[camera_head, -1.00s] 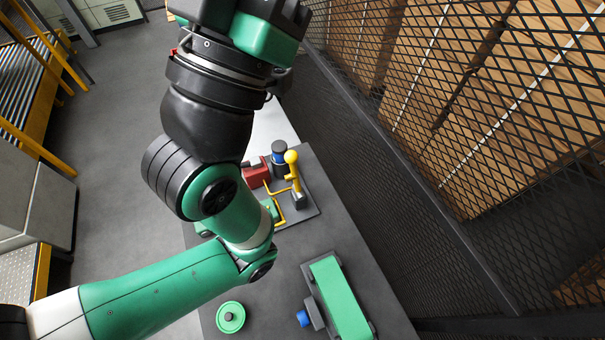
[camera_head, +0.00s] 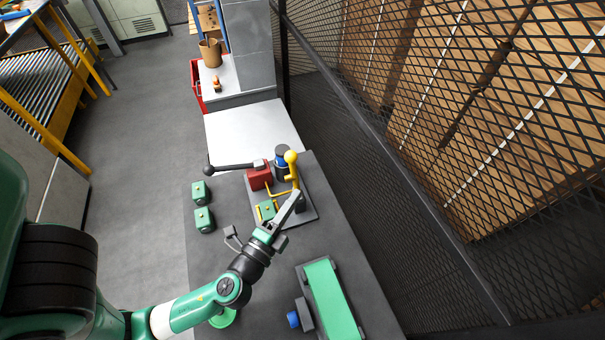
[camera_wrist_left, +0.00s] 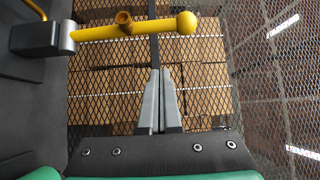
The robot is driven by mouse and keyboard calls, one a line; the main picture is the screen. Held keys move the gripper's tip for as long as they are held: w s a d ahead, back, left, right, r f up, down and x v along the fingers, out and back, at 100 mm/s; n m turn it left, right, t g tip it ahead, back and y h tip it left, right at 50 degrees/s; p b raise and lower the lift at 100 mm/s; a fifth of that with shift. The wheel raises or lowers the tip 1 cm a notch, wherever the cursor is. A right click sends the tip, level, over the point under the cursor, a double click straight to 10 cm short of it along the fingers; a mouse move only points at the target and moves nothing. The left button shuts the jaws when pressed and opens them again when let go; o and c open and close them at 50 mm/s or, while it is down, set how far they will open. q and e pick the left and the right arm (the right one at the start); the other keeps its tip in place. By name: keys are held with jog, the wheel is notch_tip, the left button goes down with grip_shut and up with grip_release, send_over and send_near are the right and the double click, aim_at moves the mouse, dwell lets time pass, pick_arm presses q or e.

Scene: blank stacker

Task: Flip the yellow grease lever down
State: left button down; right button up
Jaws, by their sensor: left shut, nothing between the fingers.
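The yellow lever with a round knob (camera_head: 291,157) stands up from a grey pivot block at the right side of a dark base plate (camera_head: 303,216). In the left wrist view the yellow lever (camera_wrist_left: 110,32) lies across the top, its ball at the right and its grey block at the left. My left gripper (camera_head: 297,196) is shut and empty, its fingertips near the lever's lower part. In the left wrist view my gripper's fingertips (camera_wrist_left: 160,72) appear just below the lever with a visible gap in the picture. My right gripper is not in view.
A red block (camera_head: 259,176), a blue-topped cylinder (camera_head: 282,153) and a black-knobbed handle (camera_head: 232,167) stand beside the lever. Green blocks (camera_head: 202,191) lie to the left. A green conveyor-like piece (camera_head: 331,300) lies at the front. A mesh fence (camera_head: 440,130) runs along the right.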

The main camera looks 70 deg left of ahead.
aim_at(295, 178)
pick_arm(q)
jog(key=shift+a, duration=0.1)
jog(key=f+p+x, duration=0.1)
jog(key=p+x, duration=0.2)
jog(key=x, duration=0.7)
jog(key=s, duration=0.2)
jog(key=s+a, duration=0.1)
jog(key=s, duration=0.1)
jog(key=shift+r, duration=0.25)
